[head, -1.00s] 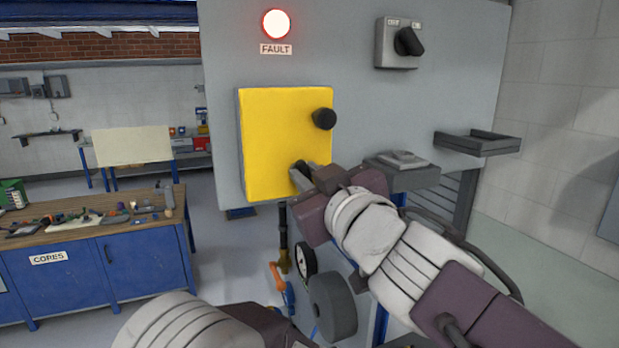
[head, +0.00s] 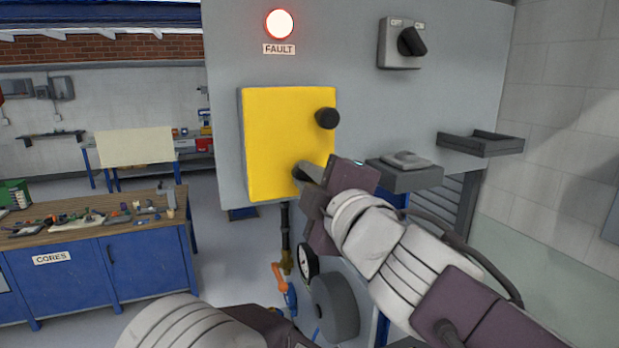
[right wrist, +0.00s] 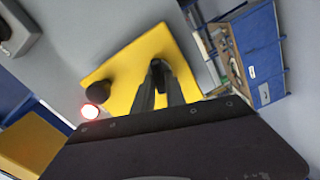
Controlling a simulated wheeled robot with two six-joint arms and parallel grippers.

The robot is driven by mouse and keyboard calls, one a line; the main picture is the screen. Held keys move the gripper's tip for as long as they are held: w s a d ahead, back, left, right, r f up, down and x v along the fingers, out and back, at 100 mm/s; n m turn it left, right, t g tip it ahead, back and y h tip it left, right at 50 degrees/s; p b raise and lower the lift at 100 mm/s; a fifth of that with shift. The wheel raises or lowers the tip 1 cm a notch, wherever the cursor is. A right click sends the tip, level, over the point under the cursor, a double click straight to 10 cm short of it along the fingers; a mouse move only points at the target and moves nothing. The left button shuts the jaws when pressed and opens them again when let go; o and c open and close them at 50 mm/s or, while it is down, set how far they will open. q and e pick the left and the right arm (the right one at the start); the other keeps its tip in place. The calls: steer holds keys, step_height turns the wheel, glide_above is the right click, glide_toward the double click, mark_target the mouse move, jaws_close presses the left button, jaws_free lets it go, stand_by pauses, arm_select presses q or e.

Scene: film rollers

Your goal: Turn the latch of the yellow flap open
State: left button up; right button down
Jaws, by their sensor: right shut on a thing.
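The yellow flap (head: 285,135) is a flat, closed-looking panel on the grey cabinet front. A round black knob (head: 326,118) sits at its right edge. The dark latch is at its lower right and is mostly hidden by my right gripper (head: 304,172) in the head view. In the right wrist view, the fingers of my right gripper (right wrist: 160,80) are closed around the dark latch against the yellow flap (right wrist: 130,65), with the black knob (right wrist: 97,91) apart to the left. Part of my left arm shows at the bottom of the head view, but not its gripper.
A lit red fault lamp (head: 279,24) is above the flap. A rotary switch (head: 402,43) and a small dark shelf (head: 480,144) are to the right. A grey roller (head: 335,308) is below. A workbench (head: 95,250) with small parts stands left.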

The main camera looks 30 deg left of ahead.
steer(key=shift+n, duration=1.2)
steer(key=c, duration=1.4)
jaws_free()
steer(key=shift+w+a+f, duration=0.1)
steer(key=b+v, duration=0.1)
steer(key=v, duration=0.8)
steer(key=shift+b, duration=0.3)
